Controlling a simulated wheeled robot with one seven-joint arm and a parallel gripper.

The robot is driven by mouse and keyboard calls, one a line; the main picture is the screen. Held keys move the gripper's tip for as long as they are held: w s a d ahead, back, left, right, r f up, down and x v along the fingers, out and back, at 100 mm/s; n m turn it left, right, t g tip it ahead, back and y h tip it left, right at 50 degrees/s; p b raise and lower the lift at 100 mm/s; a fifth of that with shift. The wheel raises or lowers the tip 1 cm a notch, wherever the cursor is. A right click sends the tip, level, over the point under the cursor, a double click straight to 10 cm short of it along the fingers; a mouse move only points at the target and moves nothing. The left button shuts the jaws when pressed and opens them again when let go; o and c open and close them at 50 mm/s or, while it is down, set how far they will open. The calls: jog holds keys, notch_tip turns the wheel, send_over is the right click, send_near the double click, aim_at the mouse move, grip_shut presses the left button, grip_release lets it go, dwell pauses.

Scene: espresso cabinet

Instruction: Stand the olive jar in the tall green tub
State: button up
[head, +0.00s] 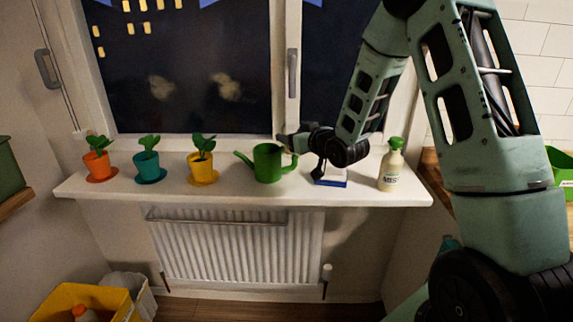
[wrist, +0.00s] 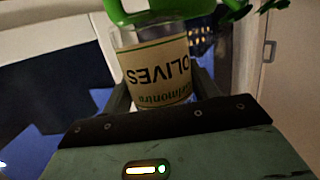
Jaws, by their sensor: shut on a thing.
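The olive jar (wrist: 158,75) is a clear jar with a cream label reading OLIVES, upside down in the wrist view. My gripper (wrist: 160,92) is shut on it, with a dark finger on each side. In the head view my gripper (head: 290,140) is above the window sill, near the green watering can; the jar is hard to make out there. A dark green container (head: 9,168) is cut off at the left edge, on a wooden shelf. A bright green container (head: 561,165) is cut off at the right edge. I cannot tell which is the tall green tub.
A radiator (head: 235,245) is below. A yellow crate (head: 65,298) stands at lower left.

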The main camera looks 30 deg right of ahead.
notch_tip(320, 180, down, 10)
jog(key=shift+r+p, duration=0.1)
jog(key=shift+p, duration=0.5)
jog(key=shift+f, duration=0.2)
jog(key=o, duration=1.1)
jog(key=shift+r, duration=0.1)
